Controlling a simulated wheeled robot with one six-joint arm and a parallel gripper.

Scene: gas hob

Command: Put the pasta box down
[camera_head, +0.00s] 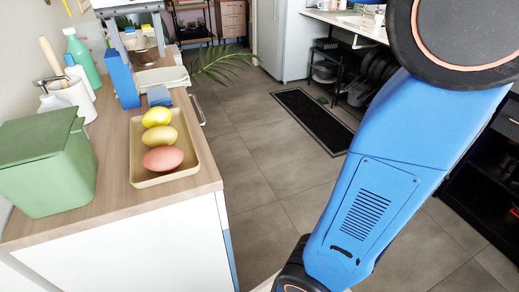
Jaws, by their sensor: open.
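A tall blue box (121,80), which may be the pasta box, stands upright on the wooden counter (150,205) at the left, behind the tray. No label on it can be read. A smaller blue item (159,95) is just to its right, and I cannot tell what it is. My blue arm crosses the right side of the view, but my gripper is outside it. Nothing visible touches the tall blue box.
A tan tray (199,163) holds a yellow, a pale and a pink oval item. A green lidded bin (43,167) stands to its left. A green bottle (82,59) and white containers stand by the wall. Grey floor lies open beside the counter, with a dark mat (312,118).

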